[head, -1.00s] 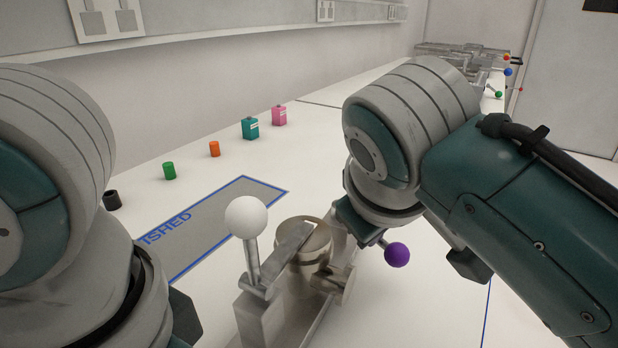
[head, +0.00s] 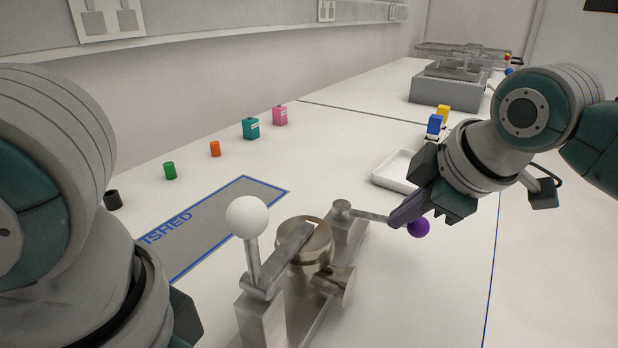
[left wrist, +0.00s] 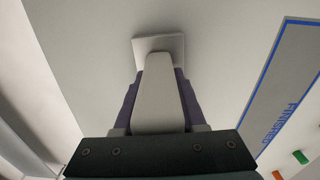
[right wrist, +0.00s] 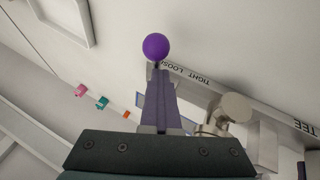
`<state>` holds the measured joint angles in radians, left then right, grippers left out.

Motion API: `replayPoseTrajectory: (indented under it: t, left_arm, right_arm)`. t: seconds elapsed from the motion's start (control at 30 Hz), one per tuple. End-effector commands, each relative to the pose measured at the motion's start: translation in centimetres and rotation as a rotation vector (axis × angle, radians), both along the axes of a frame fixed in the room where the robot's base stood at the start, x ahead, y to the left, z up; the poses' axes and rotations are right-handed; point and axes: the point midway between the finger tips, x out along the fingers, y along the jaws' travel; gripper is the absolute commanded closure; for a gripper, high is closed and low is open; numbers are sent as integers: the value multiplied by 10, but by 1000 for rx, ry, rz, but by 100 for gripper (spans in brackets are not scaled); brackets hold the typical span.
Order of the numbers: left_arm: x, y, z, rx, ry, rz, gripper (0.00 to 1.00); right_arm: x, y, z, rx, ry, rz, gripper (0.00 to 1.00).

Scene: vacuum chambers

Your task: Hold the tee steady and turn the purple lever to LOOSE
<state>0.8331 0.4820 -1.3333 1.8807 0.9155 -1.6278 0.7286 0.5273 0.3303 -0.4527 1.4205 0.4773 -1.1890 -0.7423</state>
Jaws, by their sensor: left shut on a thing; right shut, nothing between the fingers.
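The purple lever's ball (head: 418,228) sits at the end of a metal rod from a round pivot (head: 342,207) on the metal fixture (head: 325,300). My right gripper (head: 405,212) is shut and empty, its fingertips beside the rod and ball. In the right wrist view the purple ball (right wrist: 155,46) is just beyond the fingertips (right wrist: 157,75), near the LOOSE end of the TIGHT LOOSE label (right wrist: 185,73). My left gripper (left wrist: 157,85) is shut on a pale grey piece (left wrist: 157,100) with a square end; I cannot tell if it is the tee. Its fingertips are hidden in the head view.
A white-balled lever (head: 246,217) stands upright on the fixture, next to a metal cylinder (head: 303,245). A white tray (head: 397,170) and blue (head: 434,125) and yellow (head: 443,112) blocks are near my right arm. The marked FINISHED area (head: 225,215) is empty.

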Motion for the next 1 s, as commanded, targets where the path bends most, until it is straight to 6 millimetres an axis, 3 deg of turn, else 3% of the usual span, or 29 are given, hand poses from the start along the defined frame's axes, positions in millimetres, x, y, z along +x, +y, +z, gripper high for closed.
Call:
replayPoseTrajectory:
  t: [0.03, 0.4, 1.0]
  left_arm:
    - [-3, 5, -4, 17, 12, 2, 100]
    - [-3, 5, -4, 16, 12, 2, 100]
    - [-3, 4, -4, 14, 13, 2, 100]
  right_arm:
    - [4, -10, -1, -14, -1, 24, 100]
    - [21, -18, -2, -11, -1, 66, 100]
    - [25, -20, -4, -12, 6, 66, 100]
